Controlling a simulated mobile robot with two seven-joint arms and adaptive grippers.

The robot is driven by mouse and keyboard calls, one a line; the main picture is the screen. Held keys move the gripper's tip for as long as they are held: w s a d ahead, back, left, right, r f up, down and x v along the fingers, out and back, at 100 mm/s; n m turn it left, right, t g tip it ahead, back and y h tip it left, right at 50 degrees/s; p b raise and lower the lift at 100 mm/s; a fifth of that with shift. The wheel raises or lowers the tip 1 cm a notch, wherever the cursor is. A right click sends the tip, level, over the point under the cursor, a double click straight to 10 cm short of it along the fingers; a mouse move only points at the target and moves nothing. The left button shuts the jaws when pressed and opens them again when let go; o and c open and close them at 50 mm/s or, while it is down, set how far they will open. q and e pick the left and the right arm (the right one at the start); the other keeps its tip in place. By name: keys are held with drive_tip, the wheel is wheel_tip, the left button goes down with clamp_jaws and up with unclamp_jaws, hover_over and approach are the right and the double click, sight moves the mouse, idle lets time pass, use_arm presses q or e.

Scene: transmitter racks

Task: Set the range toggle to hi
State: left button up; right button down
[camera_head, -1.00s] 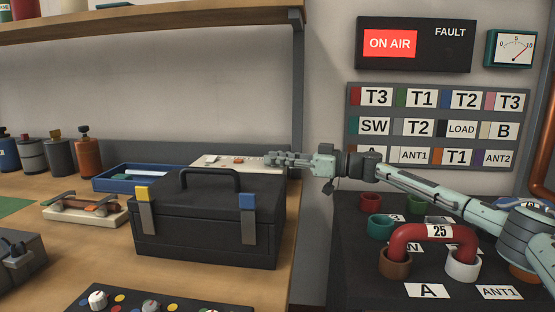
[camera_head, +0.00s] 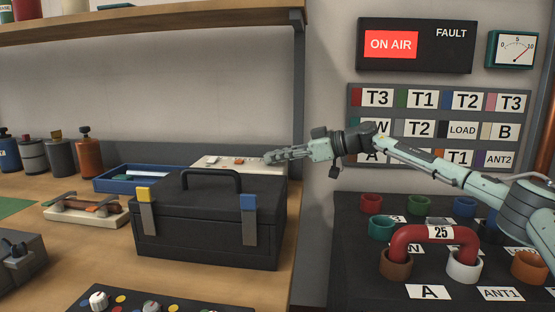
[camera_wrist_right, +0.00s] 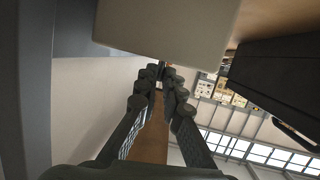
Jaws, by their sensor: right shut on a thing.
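A cream unit (camera_head: 212,161) with small red and orange parts on top lies at the back right of the workbench, behind the black toolbox. My right gripper (camera_head: 268,157) reaches in from the right with its fingertips at the unit's right end. In the right wrist view the gripper (camera_wrist_right: 163,71) has its fingers close together, just at the edge of the cream unit (camera_wrist_right: 165,30). It is shut on a small part there, apparently the range toggle, which the fingers mostly hide. I cannot read the toggle's position. My left gripper is not in view.
The black toolbox (camera_head: 208,225) stands in front of the unit, handle up. A blue tray (camera_head: 115,184) is to its left. A grey post (camera_head: 298,90) rises near the gripper. A patch panel (camera_head: 350,275) with a red U-link (camera_head: 405,238) is at the right.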

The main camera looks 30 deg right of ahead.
drive_tip(key=h, duration=0.1)
drive_tip(key=g, duration=0.1)
drive_tip(key=r+g+h, duration=0.1)
drive_tip(key=shift+w+a+n+h, duration=0.3)
drive_tip(key=shift+a, duration=0.1)
drive_tip(key=shift+w+a+g+h, duration=0.1)
drive_tip(key=shift+a+g+h, duration=0.1)
drive_tip(key=shift+g+h, duration=0.4)
drive_tip(key=shift+w+a+g+h, duration=0.1)
drive_tip(key=shift+a+g+h, duration=0.05)
drive_tip(key=shift+g+h, duration=0.45)
drive_tip(key=c, duration=1.7)
unclamp_jaws()
drive_tip(key=shift+r, duration=0.1)
drive_tip(key=v, duration=1.2)
